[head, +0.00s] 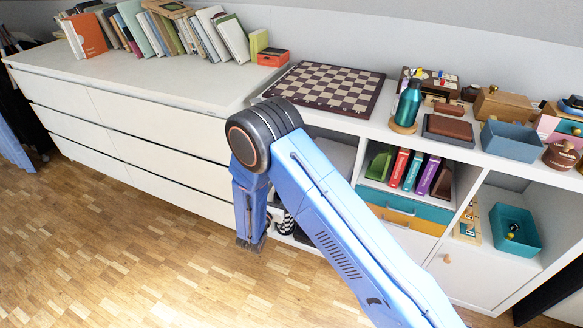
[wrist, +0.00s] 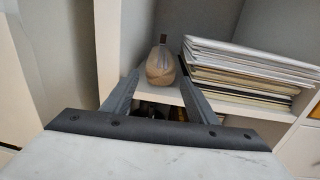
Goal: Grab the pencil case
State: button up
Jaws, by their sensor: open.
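A tan, rounded pouch with a dark top edge, which looks like the pencil case (wrist: 161,65), stands on a white shelf in the wrist view. My gripper (wrist: 159,77) is open, with one dark finger on each side of the pouch in the picture. The pouch appears beyond the fingertips; I cannot tell how far. Nothing is held. In the head view my arm covers this part of the shelving, and I cannot make out the pouch there.
A stack of papers or magazines (wrist: 245,70) lies right of the pouch. A white upright panel (wrist: 108,45) stands close on the left. Dark items sit below the shelf. A chessboard (head: 326,87) and a green bottle (head: 408,103) are on top of the unit.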

jog(key=x, duration=1.1)
jog(key=c, duration=0.8)
